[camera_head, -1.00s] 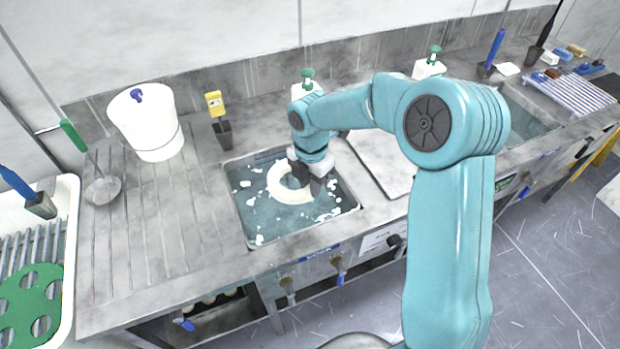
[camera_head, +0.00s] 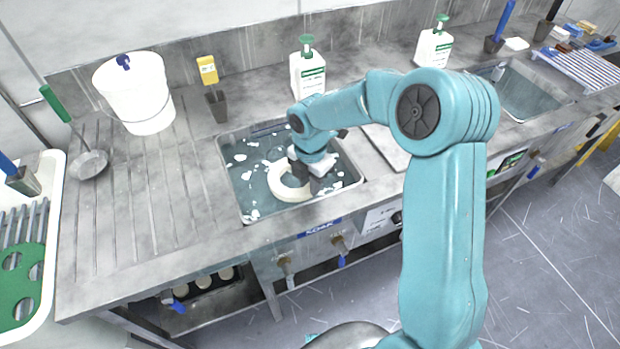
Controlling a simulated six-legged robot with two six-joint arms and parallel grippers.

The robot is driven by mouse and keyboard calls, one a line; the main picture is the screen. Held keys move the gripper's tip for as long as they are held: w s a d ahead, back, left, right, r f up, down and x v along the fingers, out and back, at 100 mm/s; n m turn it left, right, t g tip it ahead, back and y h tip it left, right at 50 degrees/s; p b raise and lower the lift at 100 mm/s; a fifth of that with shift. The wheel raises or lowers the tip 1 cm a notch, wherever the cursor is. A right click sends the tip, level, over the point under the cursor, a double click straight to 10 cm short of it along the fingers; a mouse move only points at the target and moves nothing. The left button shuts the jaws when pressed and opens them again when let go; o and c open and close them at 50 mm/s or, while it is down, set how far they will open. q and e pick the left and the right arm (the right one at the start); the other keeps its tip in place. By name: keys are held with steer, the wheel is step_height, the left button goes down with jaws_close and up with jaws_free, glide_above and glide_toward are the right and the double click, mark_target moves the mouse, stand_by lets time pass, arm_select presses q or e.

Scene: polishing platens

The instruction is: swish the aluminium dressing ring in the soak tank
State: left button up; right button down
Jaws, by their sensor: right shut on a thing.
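The aluminium dressing ring (camera_head: 281,186) shows as a pale ring in the soak tank (camera_head: 233,203), at the water's surface with white foam flecks around it. My right gripper (camera_head: 305,182) is over the tank and shut on the ring's right side. The gripper and wrist hide that part of the ring. How deep the ring's underside sits in the water cannot be told. My left gripper is not in view.
A white bucket (camera_head: 135,95) and a ladle (camera_head: 90,162) stand on the draining board to the left. A white pump bottle (camera_head: 308,75) is behind the tank. A pale board (camera_head: 388,146) lies right of it. A second sink (camera_head: 525,95) is farther right.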

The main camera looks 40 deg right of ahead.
steer(key=shift+f+b, duration=2)
steer(key=shift+f, duration=1.3)
steer(key=shift+r, duration=0.1)
steer(key=shift+r+p, duration=1)
steer(key=shift+r, duration=0.1)
steer(key=shift+f+b, duration=0.85)
steer(key=shift+f, duration=0.4)
steer(key=shift+r, duration=0.1)
steer(key=shift+r+p, duration=1.05)
steer(key=shift+r, duration=0.1)
steer(key=shift+f+b, duration=0.85)
steer(key=shift+f, duration=0.35)
